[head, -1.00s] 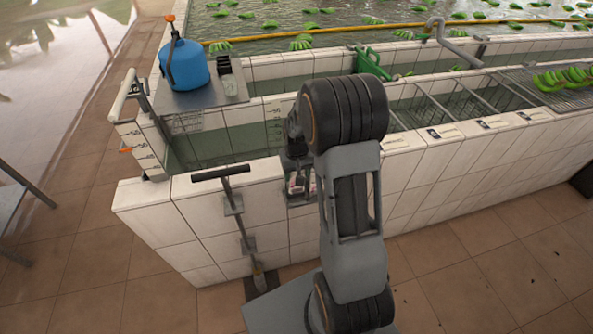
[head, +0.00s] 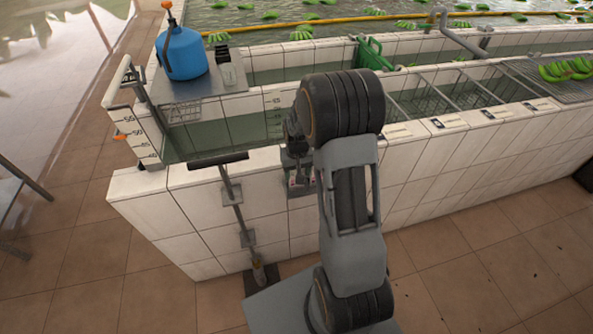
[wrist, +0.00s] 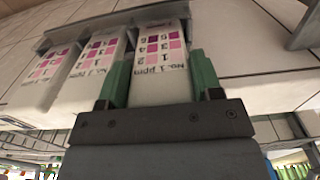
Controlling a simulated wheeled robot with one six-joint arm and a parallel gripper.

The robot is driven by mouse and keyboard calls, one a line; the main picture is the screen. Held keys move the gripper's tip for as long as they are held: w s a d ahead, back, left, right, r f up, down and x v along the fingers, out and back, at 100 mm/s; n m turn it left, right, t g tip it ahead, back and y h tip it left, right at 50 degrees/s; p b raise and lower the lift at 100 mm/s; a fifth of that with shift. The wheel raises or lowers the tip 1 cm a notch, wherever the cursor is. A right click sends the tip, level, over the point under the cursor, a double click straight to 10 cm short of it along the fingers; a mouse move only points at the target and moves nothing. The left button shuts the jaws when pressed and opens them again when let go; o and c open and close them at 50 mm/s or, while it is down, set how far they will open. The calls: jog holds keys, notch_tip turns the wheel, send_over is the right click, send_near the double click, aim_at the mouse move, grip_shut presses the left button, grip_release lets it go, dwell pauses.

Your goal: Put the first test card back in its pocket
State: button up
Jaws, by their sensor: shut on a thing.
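My gripper (wrist: 157,78) is shut on a white test card (wrist: 160,62). Its green fingers lie along the card's two long edges. The card carries pink and purple squares, numbers and "No. 1 ppm". Two similar cards (wrist: 88,68) (wrist: 42,75) stand side by side to its left in the wrist view. A grey holder (wrist: 66,34) runs along the far ends of the cards. I cannot tell how far the held card sits in a pocket. In the head view the holder (head: 301,190) is on the white tiled wall, partly hidden by my arm.
A T-handled tool (head: 236,205) hangs on the wall left of the holder. A blue sprayer (head: 182,55) stands on a metal shelf above the tank. Green bananas (head: 566,69) lie on a rack at right. The tiled floor (head: 480,260) in front is mostly clear.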

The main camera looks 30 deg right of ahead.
jog(key=shift+f+b, duration=0.3)
jog(key=shift+f, duration=0.1)
dwell(0.4)
jog(key=o, duration=1)
jog(key=shift+c, duration=0.2)
notch_tip(320, 180, up, 14)
jog(key=b, duration=0.1)
jog(key=s+a+r+n+t, duration=0.1)
jog(key=s+a, duration=0.3)
jog(key=s, duration=0.4)
jog(key=s+a+r+n+t, duration=0.1)
jog(key=s+a+r+t, duration=0.2)
jog(key=s+a, duration=0.2)
jog(key=s, duration=0.3)
jog(key=shift+a+r, duration=0.25)
jog(key=shift+r, duration=0.05)
